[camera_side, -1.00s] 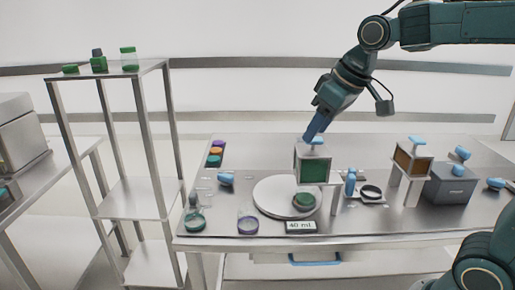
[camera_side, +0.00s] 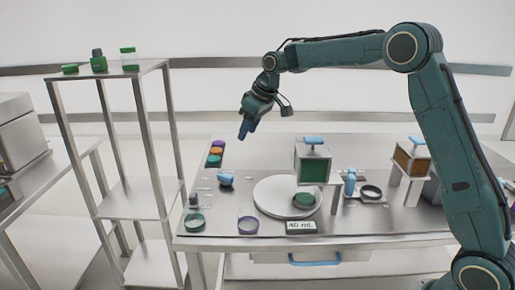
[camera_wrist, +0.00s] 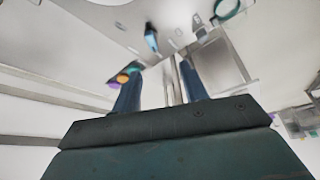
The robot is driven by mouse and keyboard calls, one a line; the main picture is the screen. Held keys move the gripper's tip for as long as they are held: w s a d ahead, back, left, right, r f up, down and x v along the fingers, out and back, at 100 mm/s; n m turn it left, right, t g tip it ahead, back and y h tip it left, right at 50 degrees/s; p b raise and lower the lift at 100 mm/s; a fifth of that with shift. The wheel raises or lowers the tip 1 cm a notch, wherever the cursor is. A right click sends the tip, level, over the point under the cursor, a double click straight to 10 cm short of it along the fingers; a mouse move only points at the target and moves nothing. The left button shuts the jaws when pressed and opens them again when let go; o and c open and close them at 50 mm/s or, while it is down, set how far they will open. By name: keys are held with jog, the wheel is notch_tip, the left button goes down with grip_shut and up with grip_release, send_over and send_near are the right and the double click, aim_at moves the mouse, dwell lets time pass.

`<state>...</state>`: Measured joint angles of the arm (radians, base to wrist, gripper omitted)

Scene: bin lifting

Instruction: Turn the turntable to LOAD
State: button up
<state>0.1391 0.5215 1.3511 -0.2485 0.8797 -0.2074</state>
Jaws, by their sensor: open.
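The turntable (camera_side: 268,197) is a pale round disc on the steel table, with a green round piece (camera_side: 304,200) on its right part. A blue handle (camera_side: 226,179) sits on the table just left of the disc and also shows in the wrist view (camera_wrist: 151,40). My gripper (camera_side: 243,134) is open and empty, in the air above the back left of the table, apart from the turntable. Its two blue fingers stand apart in the wrist view (camera_wrist: 160,85). I cannot read any LOAD mark.
A dark green box with a blue handle (camera_side: 313,166) stands over the disc's right side. An orange box (camera_side: 411,160) stands further right. A shelf (camera_side: 130,199) stands left.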

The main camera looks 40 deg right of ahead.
aim_at(227, 174)
jog(key=w+d+f, duration=0.2)
jog(key=w+f, duration=0.4)
jog(key=f, duration=0.1)
jog(key=shift+w+n, duration=0.15)
jog(key=shift+n, duration=0.15)
jog(key=shift+a+f, duration=0.1)
jog(key=shift+f, duration=0.15)
jog(key=x, duration=1.3)
jog(key=shift+a+f, duration=0.2)
jog(key=shift+a, duration=0.05)
grip_shut()
